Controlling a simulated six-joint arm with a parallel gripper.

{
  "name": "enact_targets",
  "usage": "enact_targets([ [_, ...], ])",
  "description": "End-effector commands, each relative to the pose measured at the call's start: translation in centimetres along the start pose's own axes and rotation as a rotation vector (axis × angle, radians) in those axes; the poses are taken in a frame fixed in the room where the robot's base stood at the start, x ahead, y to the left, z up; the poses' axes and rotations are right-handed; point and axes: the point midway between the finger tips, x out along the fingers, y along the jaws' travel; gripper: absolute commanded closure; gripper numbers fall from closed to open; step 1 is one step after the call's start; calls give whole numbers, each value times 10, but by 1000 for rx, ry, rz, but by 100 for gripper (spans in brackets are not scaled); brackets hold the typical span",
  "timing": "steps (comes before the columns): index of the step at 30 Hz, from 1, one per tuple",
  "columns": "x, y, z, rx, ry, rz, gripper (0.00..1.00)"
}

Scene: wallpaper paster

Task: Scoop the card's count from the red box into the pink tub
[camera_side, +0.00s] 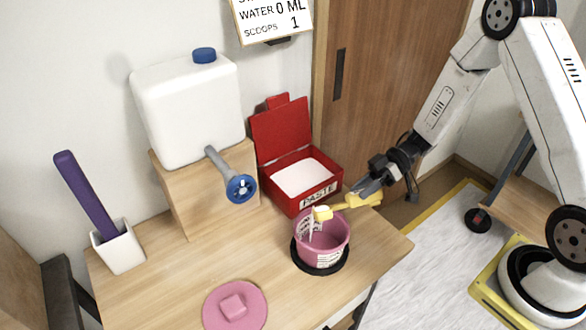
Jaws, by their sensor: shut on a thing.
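The card (274,18) on the wall reads water 0 ML and scoops 1; its top line is cut off. The red box (323,197), marked PASTE, stands open at the back right of the table with white powder (304,177) inside. The pink tub (334,243) stands in front of it on a black round base, its lid off. My gripper (368,191) is shut on the handle of a yellow scoop (350,201). The scoop's head is over the tub's rim, with white at its mouth and a white streak below it inside the tub.
A pink lid (235,306) lies at the table's front. A white water tank (188,108) with a grey tap and blue knob (241,188) sits on a wooden stand. A purple stick (84,192) stands in a white holder (119,248) at left.

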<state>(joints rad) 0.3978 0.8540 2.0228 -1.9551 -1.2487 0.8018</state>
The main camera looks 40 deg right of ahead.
Motion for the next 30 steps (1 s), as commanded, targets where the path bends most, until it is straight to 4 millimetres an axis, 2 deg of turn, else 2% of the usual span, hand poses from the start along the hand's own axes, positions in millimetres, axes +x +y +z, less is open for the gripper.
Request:
enact_targets([
  [30,3,24,6,690,-27,-277,100],
])
